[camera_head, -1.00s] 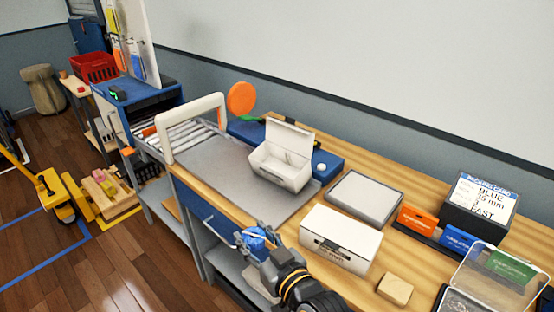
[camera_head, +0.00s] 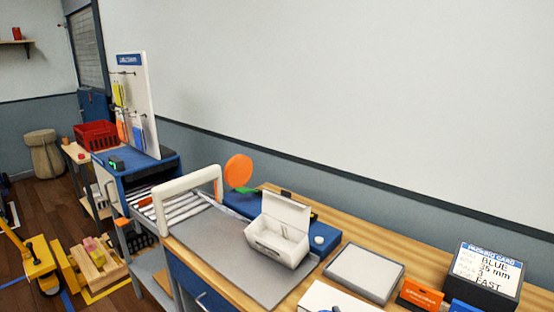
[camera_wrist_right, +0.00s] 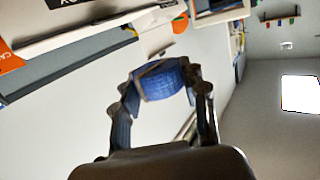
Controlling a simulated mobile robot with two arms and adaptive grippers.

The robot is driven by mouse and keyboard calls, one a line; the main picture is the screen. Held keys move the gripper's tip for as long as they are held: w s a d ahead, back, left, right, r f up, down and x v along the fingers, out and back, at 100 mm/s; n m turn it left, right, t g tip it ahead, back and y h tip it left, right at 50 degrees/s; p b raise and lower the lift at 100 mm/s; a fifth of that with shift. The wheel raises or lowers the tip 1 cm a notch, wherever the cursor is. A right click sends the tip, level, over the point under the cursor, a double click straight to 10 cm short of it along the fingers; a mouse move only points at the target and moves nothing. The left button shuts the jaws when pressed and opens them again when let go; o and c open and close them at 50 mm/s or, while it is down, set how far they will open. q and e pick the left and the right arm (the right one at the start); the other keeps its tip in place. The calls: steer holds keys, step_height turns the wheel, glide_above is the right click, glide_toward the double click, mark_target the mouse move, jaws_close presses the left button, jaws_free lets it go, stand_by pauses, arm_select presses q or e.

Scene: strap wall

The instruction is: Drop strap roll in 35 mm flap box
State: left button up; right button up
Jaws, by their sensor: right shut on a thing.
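A blue strap roll (camera_wrist_right: 160,82) sits between the fingers of my right gripper (camera_wrist_right: 158,88) in the right wrist view; the gripper is shut on it. In the head view only a small blue bit shows at the bottom edge, and the gripper is hardly visible there. A white box (camera_head: 280,240) with its lid raised stands on the grey plate, with divided space inside. A second white box (camera_head: 335,300) is cut off at the bottom edge. I cannot read a 35 mm mark on either box. My left gripper is out of view.
A card (camera_head: 487,266) at right reads blue, 35 mm, fast. A grey flat tray (camera_head: 364,273) and an orange box (camera_head: 420,295) lie on the wooden bench. A roller conveyor (camera_head: 185,205) with a white arch and an orange disc (camera_head: 238,170) stand left of the open box.

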steer(key=s+d+r+m+h, duration=0.1)
steer(key=s+d+m+h, duration=0.1)
steer(key=d, duration=0.7)
steer(key=shift+s+d+t+h, duration=0.3)
steer(key=shift+s+h, duration=0.25)
steer(key=shift+h, duration=0.45)
steer(key=shift+a+r, duration=0.1)
